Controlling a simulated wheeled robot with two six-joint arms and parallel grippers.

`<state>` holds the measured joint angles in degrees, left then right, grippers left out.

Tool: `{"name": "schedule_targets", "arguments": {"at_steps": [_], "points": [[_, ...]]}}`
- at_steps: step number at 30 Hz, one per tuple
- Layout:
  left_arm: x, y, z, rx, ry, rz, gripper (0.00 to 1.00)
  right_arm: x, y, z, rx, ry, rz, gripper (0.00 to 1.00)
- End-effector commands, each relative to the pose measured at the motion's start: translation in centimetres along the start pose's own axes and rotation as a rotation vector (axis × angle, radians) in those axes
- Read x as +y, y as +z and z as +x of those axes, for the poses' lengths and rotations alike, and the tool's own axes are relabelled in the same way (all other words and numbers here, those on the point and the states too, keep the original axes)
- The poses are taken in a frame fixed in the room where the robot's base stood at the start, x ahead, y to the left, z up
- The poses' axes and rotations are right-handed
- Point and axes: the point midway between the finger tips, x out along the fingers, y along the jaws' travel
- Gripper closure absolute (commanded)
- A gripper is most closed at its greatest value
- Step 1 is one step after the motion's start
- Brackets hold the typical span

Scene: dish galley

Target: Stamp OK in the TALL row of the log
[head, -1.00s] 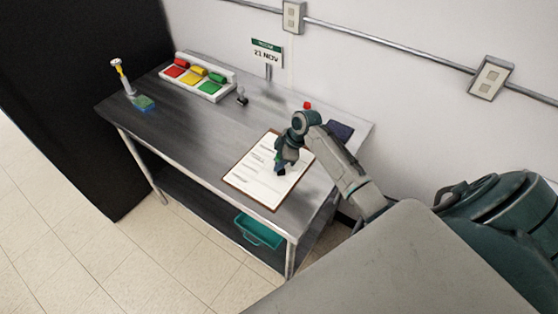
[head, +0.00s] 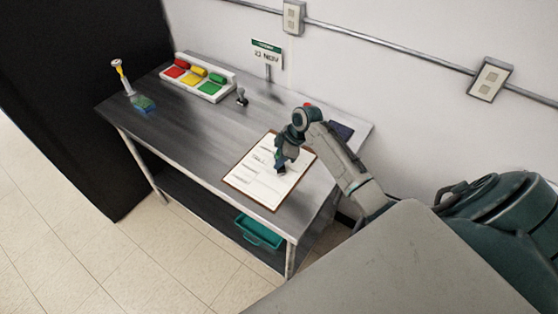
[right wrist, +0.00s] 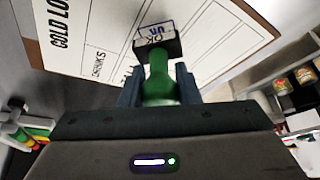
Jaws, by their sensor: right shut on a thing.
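The log (head: 247,183) is a white sheet with printed rows on a brown clipboard, lying near the right end of the steel table. My right gripper (head: 283,158) is over the log, shut on the green handle of a stamp (right wrist: 158,75). The stamp's black block carries an "OK" label. Whether it touches the paper I cannot tell. My left gripper is not in view.
A white tray (head: 228,91) with red, yellow and green blocks stands at the back. A small black-based stamp (head: 241,98) stands near it. A dark blue pad (head: 341,131) lies behind my right arm. A date sign (head: 267,54) stands by the wall. The table's middle is clear.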

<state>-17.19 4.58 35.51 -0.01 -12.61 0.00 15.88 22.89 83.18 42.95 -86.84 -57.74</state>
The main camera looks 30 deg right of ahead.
Motion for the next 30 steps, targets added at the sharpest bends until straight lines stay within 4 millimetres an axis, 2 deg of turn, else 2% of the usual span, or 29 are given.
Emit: {"name": "schedule_targets", "arguments": {"at_steps": [18, 30], "points": [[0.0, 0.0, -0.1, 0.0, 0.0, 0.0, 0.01, 0.0, -2.0, -4.3, 0.001, 0.001, 0.0, 0.85], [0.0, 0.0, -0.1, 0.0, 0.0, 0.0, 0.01, 0.0, -2.1, -4.6, 0.001, 0.001, 0.0, 0.85]]}}
